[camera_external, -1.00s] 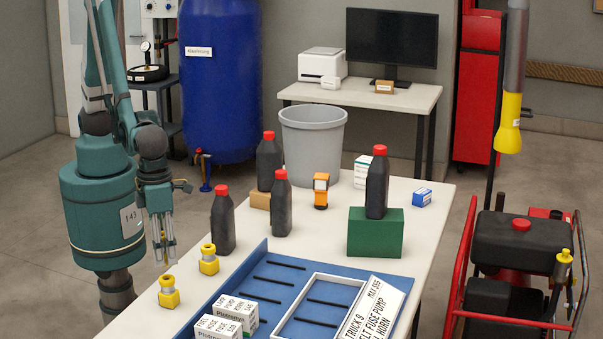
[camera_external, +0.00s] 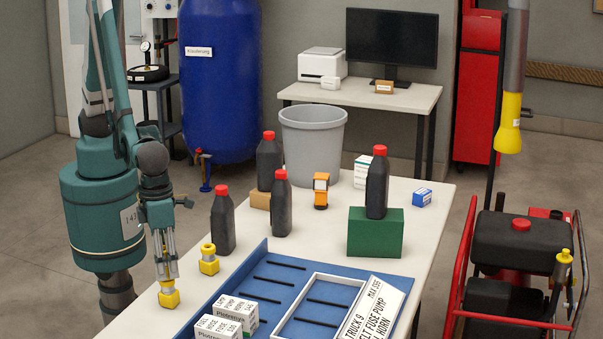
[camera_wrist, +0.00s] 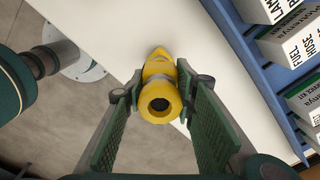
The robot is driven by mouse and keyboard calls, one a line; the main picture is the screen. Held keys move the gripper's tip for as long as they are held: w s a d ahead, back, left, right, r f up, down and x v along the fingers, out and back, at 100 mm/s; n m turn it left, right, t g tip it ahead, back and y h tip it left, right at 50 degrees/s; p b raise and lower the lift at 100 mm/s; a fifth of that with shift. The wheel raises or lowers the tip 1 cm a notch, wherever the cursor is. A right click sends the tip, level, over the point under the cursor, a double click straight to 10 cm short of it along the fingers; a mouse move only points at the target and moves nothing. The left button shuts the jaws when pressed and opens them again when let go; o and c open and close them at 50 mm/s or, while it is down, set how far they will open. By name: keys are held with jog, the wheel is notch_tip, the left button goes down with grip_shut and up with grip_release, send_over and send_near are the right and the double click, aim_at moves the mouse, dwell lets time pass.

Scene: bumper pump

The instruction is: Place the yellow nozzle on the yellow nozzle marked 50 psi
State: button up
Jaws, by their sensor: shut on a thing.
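A yellow nozzle (camera_external: 169,299) with a block-like lower part stands near the left edge of the white table in the external view. My gripper (camera_external: 166,274) points down over it and is shut on its upper part. In the wrist view the nozzle (camera_wrist: 160,103) shows its round opening between my two fingers (camera_wrist: 158,92). A second yellow nozzle (camera_external: 209,261) stands upright a little further back on the table, apart from my gripper. No 50 psi mark is readable on either nozzle. My fingers partly cover the held nozzle's top.
A blue tray (camera_external: 262,281) with white boxes (camera_external: 235,312) lies right of the nozzles. A black bottle with a red cap (camera_external: 222,222) stands behind the second nozzle, with several more bottles beyond. A grey bin (camera_external: 313,145) stands at the back. Bare table surrounds both nozzles.

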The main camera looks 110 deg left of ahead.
jog(key=shift+f, duration=0.15)
jog(key=o, duration=1)
jog(key=shift+r, duration=0.2)
jog(key=shift+r+p, duration=0.75)
jog(key=shift+r, duration=5.25)
